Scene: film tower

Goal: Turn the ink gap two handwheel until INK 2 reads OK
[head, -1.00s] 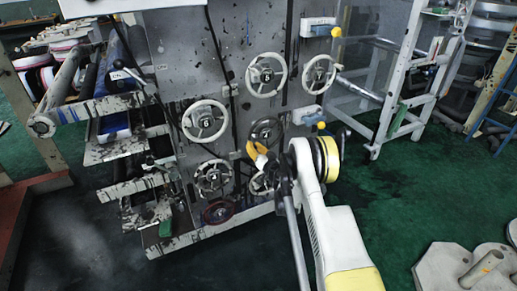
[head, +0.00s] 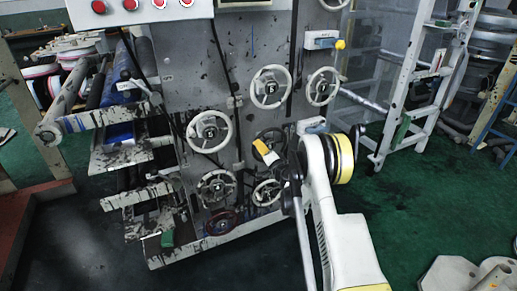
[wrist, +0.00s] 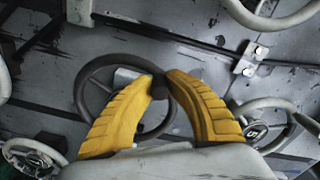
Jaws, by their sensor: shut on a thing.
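A dark handwheel (head: 281,134) sits on the grey machine panel, and my yellow-fingered gripper (head: 265,151) is at its lower left. In the wrist view the wheel's dark rim and spokes (wrist: 88,93) show behind the fingers. My gripper (wrist: 160,86) is shut on a small dark knob at the right part of this wheel. The fingers and wrist hide the lower part of the wheel. I cannot read a number on it. No INK 2 reading is legible in either view.
Pale handwheels surround the dark one: upper left (head: 209,114), above (head: 257,101) and upper right (head: 310,86). A dark red handwheel (head: 222,232) is low on the panel. A white control box with red buttons (head: 112,13) is above. Green floor is open at right.

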